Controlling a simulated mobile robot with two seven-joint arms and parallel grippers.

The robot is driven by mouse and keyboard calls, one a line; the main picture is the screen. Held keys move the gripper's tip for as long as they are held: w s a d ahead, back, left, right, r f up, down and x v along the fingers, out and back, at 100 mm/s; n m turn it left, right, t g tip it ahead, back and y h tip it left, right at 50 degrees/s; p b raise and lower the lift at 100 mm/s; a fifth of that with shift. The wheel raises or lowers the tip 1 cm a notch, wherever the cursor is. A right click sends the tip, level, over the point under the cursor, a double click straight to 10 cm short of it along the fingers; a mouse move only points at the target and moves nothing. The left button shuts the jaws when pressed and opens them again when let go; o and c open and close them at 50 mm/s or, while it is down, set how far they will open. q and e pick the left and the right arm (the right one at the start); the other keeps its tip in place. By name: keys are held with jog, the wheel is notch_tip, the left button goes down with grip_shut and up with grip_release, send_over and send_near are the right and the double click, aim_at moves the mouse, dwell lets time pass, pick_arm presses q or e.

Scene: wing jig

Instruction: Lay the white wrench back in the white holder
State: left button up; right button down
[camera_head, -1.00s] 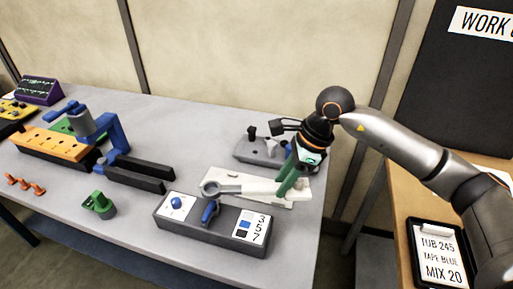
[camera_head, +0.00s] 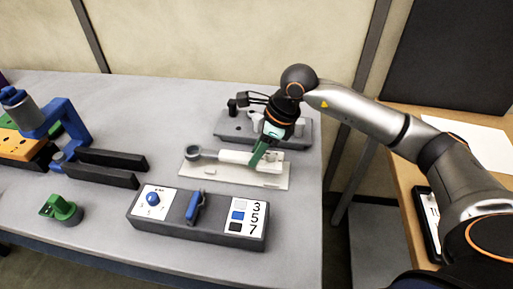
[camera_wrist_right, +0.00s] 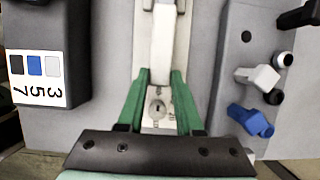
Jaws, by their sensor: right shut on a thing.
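The white wrench (camera_head: 232,156), with a grey ring end at its left, lies lengthwise over the white holder (camera_head: 229,177), a flat plate on the grey table. The head view does not show clearly whether the wrench rests on the plate or hovers just above it. My right gripper (camera_head: 257,160) has green fingers shut on the wrench's handle, towards its right end. In the right wrist view, the fingertips (camera_wrist_right: 160,78) are on both sides of the white handle (camera_wrist_right: 162,45), and the holder (camera_wrist_right: 183,42) shows beneath. My left gripper is out of view.
A dark grey box (camera_head: 171,214) with knob, blue lever and number label stands in front of the holder. A grey fixture (camera_head: 231,128) with pegs stands close behind. A blue clamp stand (camera_head: 60,119) and green part (camera_head: 62,209) are at left.

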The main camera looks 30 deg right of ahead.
jog(key=shift+f+b, duration=0.4)
jog(key=shift+f, duration=0.6)
jog(key=shift+s, duration=0.1)
jog(key=shift+f+b, duration=0.5)
jog(key=shift+b, duration=0.2)
